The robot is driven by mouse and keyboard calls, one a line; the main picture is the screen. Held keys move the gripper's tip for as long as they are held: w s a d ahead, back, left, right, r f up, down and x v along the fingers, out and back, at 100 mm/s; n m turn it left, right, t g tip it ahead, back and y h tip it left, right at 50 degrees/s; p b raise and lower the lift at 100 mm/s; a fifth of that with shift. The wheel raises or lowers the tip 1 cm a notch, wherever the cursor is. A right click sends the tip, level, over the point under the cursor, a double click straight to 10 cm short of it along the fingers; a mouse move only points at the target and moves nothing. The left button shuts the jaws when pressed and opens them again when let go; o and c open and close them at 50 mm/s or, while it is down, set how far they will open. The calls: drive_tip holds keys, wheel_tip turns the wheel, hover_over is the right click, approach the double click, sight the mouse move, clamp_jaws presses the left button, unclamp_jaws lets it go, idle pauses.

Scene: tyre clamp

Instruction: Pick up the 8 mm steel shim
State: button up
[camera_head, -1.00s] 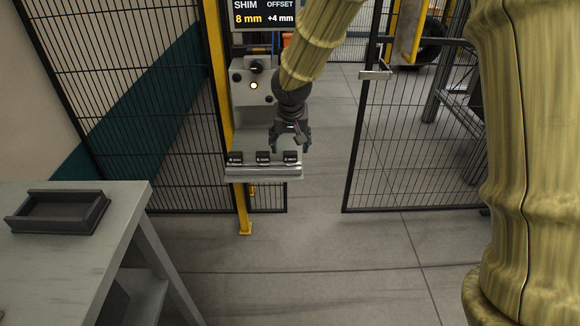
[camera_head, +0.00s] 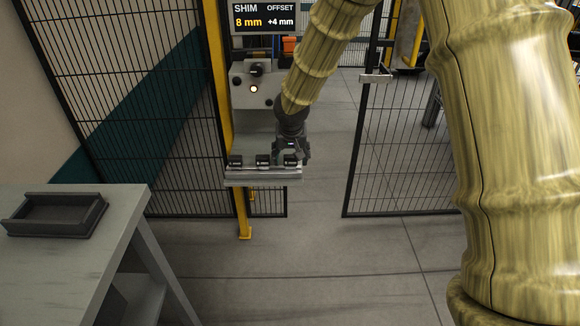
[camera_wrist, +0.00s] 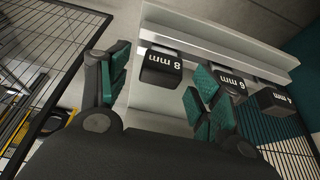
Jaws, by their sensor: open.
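The 8 mm shim (camera_wrist: 162,66) is a dark block with a white "8 mm" label on its face. It sits on a pale shelf and shows between the two green-padded fingers of my open gripper (camera_wrist: 160,72) in the wrist view. A gap shows on its left side; I cannot tell whether the right finger touches it. In the head view my gripper (camera_head: 291,158) is low over the right end of the shelf (camera_head: 262,174), at the rightmost block, which it partly covers.
The 6 mm block (camera_wrist: 228,82) stands close beside the right finger, with the 4 mm block (camera_wrist: 275,102) beyond it. A screen (camera_head: 264,16) reads "SHIM 8 mm, OFFSET +4 mm". Mesh fencing (camera_head: 130,100) flanks the shelf. A dark tray (camera_head: 55,214) lies on the left table.

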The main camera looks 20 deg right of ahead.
drive_tip(key=shift+x, duration=0.9)
drive_tip(key=c, duration=1.1)
drive_tip(key=shift+r, duration=0.15)
